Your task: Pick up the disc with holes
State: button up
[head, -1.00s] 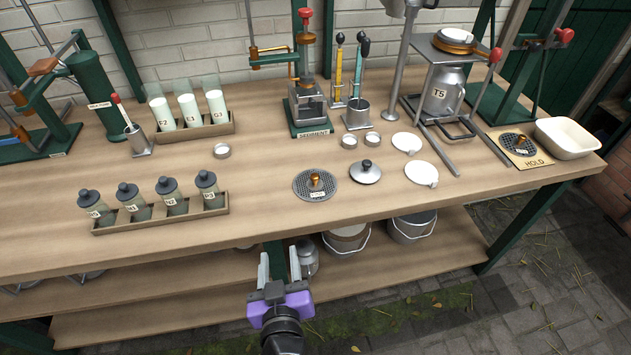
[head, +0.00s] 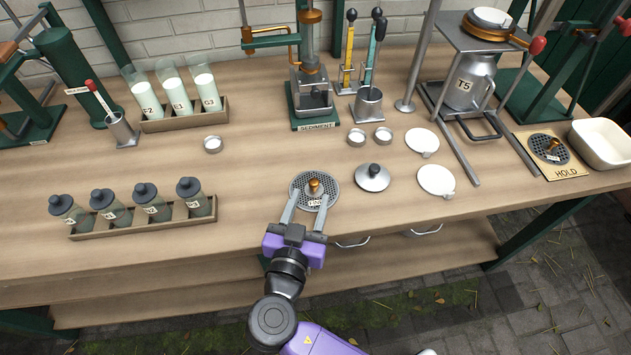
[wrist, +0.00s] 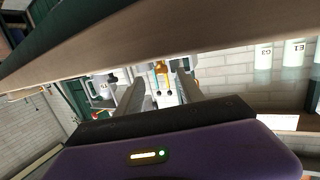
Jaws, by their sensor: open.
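The disc with holes (head: 304,181) is a round grey perforated plate with a brass knob and a small label, lying near the bench's front edge in the head view. A second similar disc (head: 546,149) lies on the HOLD board at the right. My gripper (head: 312,202) is open and empty, its fingers overlapping the near part of the first disc in the head view. I cannot tell its height above the disc or whether it touches. In the wrist view the two fingers (wrist: 160,82) reach forward; the disc cannot be made out clearly there.
A lidded metal piece (head: 373,177) with a dark knob sits just right of the disc. White discs (head: 436,180) lie farther right. A rack of dark-capped bottles (head: 157,226) stands left. The wooden bench (head: 255,190) is clear between rack and disc.

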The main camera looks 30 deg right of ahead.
aim_at(313, 186)
jog(key=p+x, duration=0.1)
jog(key=x, duration=0.5)
jog(key=shift+w+r, duration=0.1)
jog(key=shift+w, duration=0.05)
grip_shut()
